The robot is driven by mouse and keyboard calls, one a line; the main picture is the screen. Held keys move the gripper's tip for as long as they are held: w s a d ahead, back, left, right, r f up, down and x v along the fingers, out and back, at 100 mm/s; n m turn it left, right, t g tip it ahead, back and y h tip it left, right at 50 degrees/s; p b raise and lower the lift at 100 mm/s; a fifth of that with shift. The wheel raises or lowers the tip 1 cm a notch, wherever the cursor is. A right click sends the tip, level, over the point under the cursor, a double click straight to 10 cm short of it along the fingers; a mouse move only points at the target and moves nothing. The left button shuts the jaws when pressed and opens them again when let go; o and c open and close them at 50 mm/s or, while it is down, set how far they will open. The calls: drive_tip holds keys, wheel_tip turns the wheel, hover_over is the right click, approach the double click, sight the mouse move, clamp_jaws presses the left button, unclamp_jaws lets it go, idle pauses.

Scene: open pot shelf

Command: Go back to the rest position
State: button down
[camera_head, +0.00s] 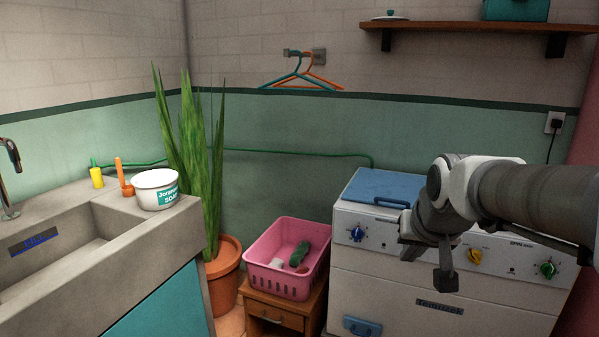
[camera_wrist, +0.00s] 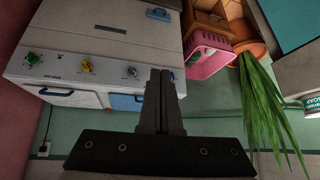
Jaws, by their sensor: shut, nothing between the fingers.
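My gripper (camera_head: 446,282) hangs from my arm at the right of the head view, in front of the white washing machine (camera_head: 440,300). Its fingers point down and look shut and empty. In the wrist view my gripper (camera_wrist: 160,75) shows as two dark fingers side by side with nothing between them. The washing machine also shows there (camera_wrist: 80,40), upside down, with its knobs at the left.
A pink basket (camera_head: 268,277) with a green item stands on a small wooden stand (camera_head: 260,320). A potted plant (camera_head: 222,285) stands beside the sink (camera_head: 90,245), which holds a white soap tub (camera_head: 155,195). A wooden shelf (camera_head: 470,26) is on the wall at upper right.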

drive_tip(key=s+a+f+n+g, duration=0.1)
drive_tip(key=s+a+f, duration=0.15)
drive_tip(key=s, duration=0.65)
drive_tip(key=s+a+f+n, duration=0.1)
drive_tip(key=s+a, duration=0.2)
drive_tip(key=s, duration=0.6)
wheel_tip(320, 180, up, 27)
drive_tip(key=p, duration=2.7)
drive_tip(key=shift+d+g+y, duration=0.3)
drive_tip(key=shift+d+y, duration=0.05)
drive_tip(key=shift+y, duration=0.05)
